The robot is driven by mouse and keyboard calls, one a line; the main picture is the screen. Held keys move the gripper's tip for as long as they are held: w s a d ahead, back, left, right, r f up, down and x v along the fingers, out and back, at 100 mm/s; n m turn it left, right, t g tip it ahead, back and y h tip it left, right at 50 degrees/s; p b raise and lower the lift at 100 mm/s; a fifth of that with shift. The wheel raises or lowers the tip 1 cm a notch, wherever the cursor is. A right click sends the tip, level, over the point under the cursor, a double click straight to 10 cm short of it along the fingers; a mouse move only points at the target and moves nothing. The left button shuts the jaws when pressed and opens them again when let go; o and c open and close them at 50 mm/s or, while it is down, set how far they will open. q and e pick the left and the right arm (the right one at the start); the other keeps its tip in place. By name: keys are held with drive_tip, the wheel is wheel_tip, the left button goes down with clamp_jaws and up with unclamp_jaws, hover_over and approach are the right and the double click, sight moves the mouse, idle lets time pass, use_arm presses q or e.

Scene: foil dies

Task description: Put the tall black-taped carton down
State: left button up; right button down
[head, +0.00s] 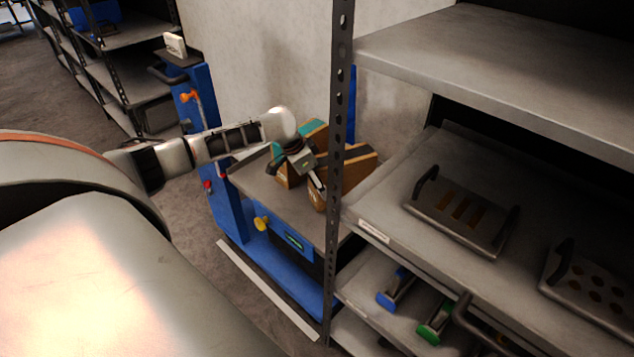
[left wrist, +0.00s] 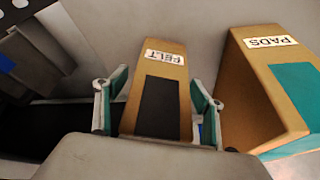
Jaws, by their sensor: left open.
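The black-taped carton (left wrist: 160,70) is brown, with a FELT label and a broad black patch on its near face. In the left wrist view it stands between the two fingers of my left gripper (left wrist: 160,82). The fingers are open, one on each side of the carton; whether either touches it I cannot tell. In the head view my left gripper (head: 316,181) is over the blue cart, among brown cartons partly hidden by a shelf post. A carton labelled PADS (left wrist: 243,90), with teal tape, stands to the right in the wrist view. My right gripper is out of view.
The blue cart's grey top (head: 262,192) has bare room in front of the cartons. A perforated shelf post (head: 340,120) rises close to the gripper's right. The shelf rack to the right holds a slotted plate with handles (head: 462,215) and, lower, blue and green-handled items.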

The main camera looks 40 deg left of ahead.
use_arm(q)
drive_tip(key=p+v, duration=0.3)
drive_tip(key=v, duration=0.9)
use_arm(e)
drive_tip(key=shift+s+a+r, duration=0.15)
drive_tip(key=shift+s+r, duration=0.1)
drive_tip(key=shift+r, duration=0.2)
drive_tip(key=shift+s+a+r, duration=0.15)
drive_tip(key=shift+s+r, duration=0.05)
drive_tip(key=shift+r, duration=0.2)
use_arm(q)
drive_tip(key=shift+a, duration=0.1)
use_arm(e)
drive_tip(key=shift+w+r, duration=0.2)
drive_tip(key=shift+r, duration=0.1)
